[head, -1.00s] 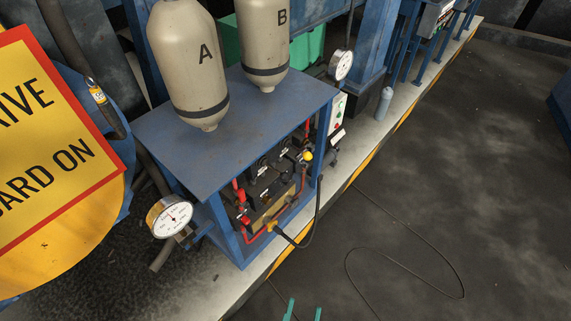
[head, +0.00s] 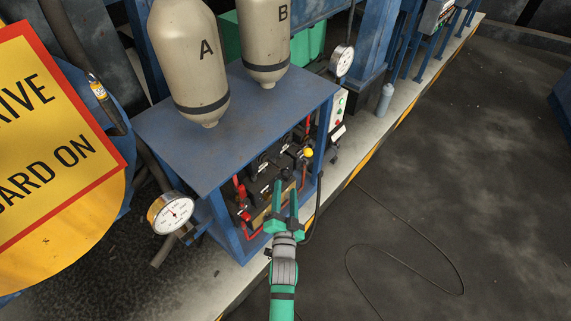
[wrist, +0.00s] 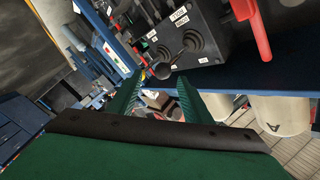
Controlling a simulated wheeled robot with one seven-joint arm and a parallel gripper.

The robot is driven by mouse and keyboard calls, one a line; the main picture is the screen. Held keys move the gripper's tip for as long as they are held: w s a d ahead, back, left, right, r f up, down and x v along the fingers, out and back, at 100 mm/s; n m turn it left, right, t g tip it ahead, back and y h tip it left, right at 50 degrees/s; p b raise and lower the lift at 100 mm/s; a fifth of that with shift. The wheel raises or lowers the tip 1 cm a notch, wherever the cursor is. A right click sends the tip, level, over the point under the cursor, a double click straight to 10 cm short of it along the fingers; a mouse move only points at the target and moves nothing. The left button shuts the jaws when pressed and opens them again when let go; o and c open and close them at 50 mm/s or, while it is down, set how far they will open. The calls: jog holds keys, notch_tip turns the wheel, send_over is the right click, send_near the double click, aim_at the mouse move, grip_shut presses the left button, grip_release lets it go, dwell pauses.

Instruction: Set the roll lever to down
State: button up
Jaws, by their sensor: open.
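In the head view a black valve block (head: 264,170) with several short black levers sits inside the blue frame. In the wrist view the block (wrist: 205,45) shows close up, with rubber-booted levers and small white labels. One black lever (wrist: 161,71) leans toward the gap between my fingertips. My gripper (head: 286,188) is open at the front of the frame, its green fingers pointing in at the block. It also shows in the wrist view (wrist: 159,78), with nothing clearly held. Contact cannot be told.
A red handle (head: 240,190) stands left of the levers and a yellow knob (head: 308,153) to their right. The blue top plate (head: 235,105) overhangs the block. Pressure gauges (head: 171,213) flank the frame. The floor at right is open, with a loose cable.

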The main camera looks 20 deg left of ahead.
jog(key=x, duration=1.2)
jog(key=shift+s+a+r, duration=0.1)
jog(key=shift+a+r, duration=0.05)
